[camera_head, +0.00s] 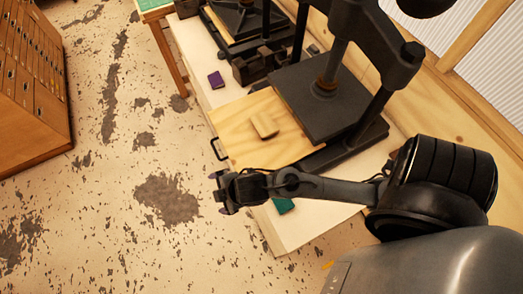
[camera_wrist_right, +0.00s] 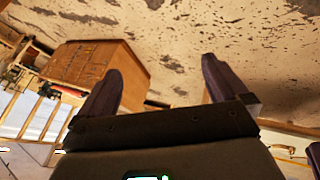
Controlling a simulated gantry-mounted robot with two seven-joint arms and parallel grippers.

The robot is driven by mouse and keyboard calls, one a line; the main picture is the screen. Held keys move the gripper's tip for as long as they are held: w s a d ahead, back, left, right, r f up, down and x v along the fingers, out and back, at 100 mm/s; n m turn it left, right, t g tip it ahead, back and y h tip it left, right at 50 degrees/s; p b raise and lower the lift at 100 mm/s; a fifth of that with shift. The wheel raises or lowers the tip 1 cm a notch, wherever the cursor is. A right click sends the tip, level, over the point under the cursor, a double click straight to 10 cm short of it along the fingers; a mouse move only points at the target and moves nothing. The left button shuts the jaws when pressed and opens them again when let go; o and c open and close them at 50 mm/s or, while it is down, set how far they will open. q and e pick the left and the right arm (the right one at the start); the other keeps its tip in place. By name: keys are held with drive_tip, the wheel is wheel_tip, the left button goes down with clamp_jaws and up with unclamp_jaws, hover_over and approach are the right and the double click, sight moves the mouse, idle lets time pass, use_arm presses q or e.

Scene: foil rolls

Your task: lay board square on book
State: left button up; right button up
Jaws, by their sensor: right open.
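A flat pale plywood board (camera_head: 242,142) with a dark handle on its left edge lies by the black press, partly under its plate. A small tan block (camera_head: 264,125) lies tilted in angle on it; I cannot tell whether it is a book. A small purple book-like piece (camera_head: 216,79) lies farther back on the bench. A green piece (camera_head: 285,206) lies in front, partly hidden by my right arm. My right gripper (camera_head: 217,193) is open and empty, above the bench's left side near the board's front. It also shows in the right wrist view (camera_wrist_right: 162,67). My left gripper is not in view.
The black press (camera_head: 323,98) with its thick posts stands behind and right of the board. Another press (camera_head: 240,20) stands at the back. The pale bench (camera_head: 318,222) has bare room in front. A wooden drawer cabinet (camera_head: 30,80) stands left across the open floor.

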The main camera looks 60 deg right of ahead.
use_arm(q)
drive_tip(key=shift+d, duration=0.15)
use_arm(e)
drive_tip(key=s+d+m+g+h, duration=0.1)
drive_tip(key=s+d+m+g, duration=0.2)
drive_tip(key=s+d+m, duration=0.3)
drive_tip(key=s+m, duration=0.2)
drive_tip(key=s, duration=0.2)
drive_tip(key=shift+s+d+m, duration=0.2)
drive_tip(key=shift+s+m, duration=0.05)
drive_tip(key=shift+m, duration=0.15)
